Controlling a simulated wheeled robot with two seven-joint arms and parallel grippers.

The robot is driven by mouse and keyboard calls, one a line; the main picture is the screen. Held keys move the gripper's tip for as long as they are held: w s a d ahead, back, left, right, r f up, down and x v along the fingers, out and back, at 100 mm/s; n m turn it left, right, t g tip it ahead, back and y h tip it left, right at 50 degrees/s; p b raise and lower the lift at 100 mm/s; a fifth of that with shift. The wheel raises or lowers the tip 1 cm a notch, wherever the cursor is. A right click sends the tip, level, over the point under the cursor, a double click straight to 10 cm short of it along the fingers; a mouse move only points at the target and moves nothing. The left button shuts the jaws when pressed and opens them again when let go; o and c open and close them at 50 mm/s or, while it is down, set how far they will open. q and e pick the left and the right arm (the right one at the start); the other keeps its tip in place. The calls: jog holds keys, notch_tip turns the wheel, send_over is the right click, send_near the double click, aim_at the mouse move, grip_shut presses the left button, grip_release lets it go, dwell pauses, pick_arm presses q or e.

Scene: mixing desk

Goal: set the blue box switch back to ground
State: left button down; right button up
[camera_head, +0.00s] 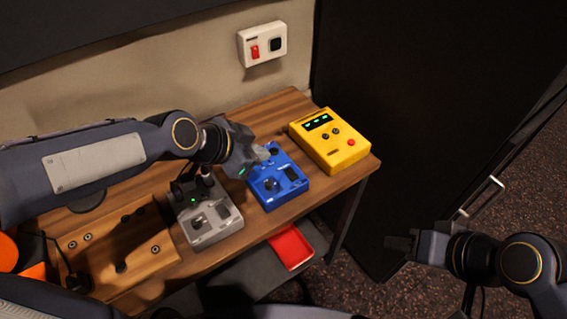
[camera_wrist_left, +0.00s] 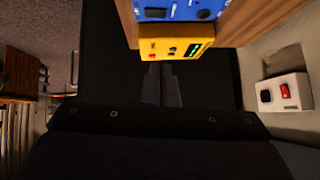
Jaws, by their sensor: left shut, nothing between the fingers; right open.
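The blue box (camera_head: 284,192) sits on the wooden desk between a grey box and a yellow box. Its top carries a round knob, a dark rectangular part and small fittings near the far edge. I cannot tell which fitting is the switch or how it is set. My left gripper (camera_head: 266,154) is shut and empty, over the far left corner of the blue box and hiding part of it. The left wrist view shows its fingers (camera_wrist_left: 162,84) together and part of the blue box (camera_wrist_left: 180,12) at the top edge. My right gripper (camera_head: 396,243) is open and empty, away from the desk.
The yellow box (camera_head: 345,150) stands right of the blue box, and the grey box (camera_head: 217,224) left of it. A white wall box (camera_head: 247,59) has a red switch. A red tray (camera_head: 290,248) lies below the desk's front edge. A dark panel stands at the right.

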pick_arm(q)
jog(key=shift+d, duration=0.1)
send_over(291, 174)
jog(key=a, duration=0.1)
jog(key=f, duration=0.4)
jog(key=s+f, duration=0.1)
jog(key=f, duration=0.2)
jog(key=shift+a+b, duration=0.15)
jog(key=shift+b, duration=0.2)
jog(key=shift+w+a+f, duration=0.1)
jog(key=shift+w+f, duration=0.05)
jog(key=shift+f, duration=0.5)
jog(key=shift+w+a+f, duration=0.1)
jog(key=shift+f, duration=0.5)
jog(key=shift+w+f, duration=0.1)
jog(key=shift+f, duration=0.65)
